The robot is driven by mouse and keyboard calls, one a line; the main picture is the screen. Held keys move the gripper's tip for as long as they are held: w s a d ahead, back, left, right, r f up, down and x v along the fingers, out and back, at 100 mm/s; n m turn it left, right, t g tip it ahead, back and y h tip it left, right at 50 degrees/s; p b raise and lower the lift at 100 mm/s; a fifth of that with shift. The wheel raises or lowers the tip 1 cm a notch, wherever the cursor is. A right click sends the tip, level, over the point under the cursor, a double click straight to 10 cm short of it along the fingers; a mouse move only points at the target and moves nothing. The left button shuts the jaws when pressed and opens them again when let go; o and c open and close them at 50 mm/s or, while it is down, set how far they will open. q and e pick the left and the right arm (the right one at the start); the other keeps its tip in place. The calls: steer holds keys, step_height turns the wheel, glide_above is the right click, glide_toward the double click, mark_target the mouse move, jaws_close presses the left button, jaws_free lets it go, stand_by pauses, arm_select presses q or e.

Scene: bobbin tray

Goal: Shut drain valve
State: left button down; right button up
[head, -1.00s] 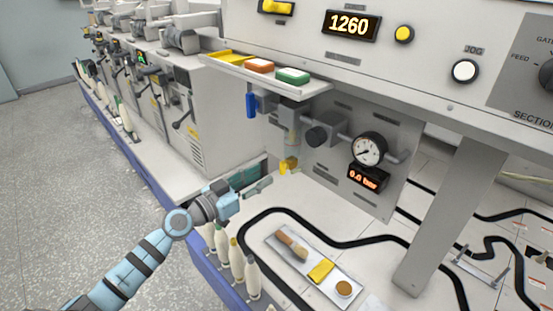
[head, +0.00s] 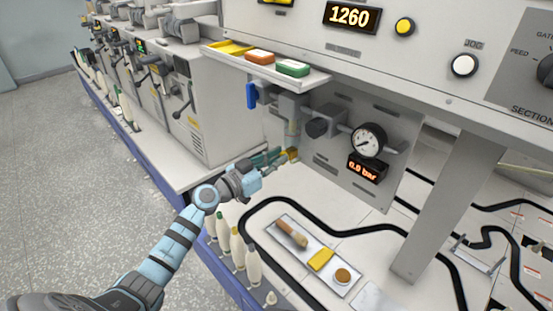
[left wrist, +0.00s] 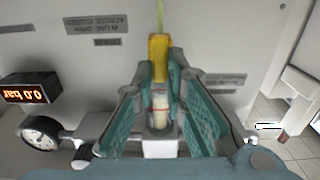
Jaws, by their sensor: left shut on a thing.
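The yellow drain valve (head: 292,154) sits at the bottom of the filter unit's clear bowl (head: 292,128), below the machine's panel. It also shows in the left wrist view (left wrist: 158,45), with a thin pale green strip (left wrist: 160,15) beyond it. My left gripper (head: 283,157) reaches it from the left and is shut on it. In the left wrist view, the teal fingers (left wrist: 159,72) flank the yellow part, and the bowl lies between them, partly hidden. My right gripper is not in view.
A round gauge (head: 368,140) and a display (head: 366,170) reading 0.0 bar are right of the valve. A blue lever (head: 252,96) hangs above left. A tray (head: 338,283) with a brush lies below; several bobbins (head: 238,250) stand left of it.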

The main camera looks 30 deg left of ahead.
arm_select(q)
steer(key=shift+n, duration=0.3)
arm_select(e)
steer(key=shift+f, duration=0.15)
arm_select(q)
steer(key=n, duration=1.1)
steer(key=a+f+n+b, duration=0.1)
steer(key=n, duration=0.5)
steer(key=shift+w+f, duration=0.1)
steer(key=shift+w, duration=0.1)
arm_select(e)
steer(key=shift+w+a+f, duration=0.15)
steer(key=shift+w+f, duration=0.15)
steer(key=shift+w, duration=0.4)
arm_select(q)
steer(key=shift+n, duration=0.3)
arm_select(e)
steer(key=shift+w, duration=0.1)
arm_select(q)
steer(key=c, duration=1.6)
jaws_free()
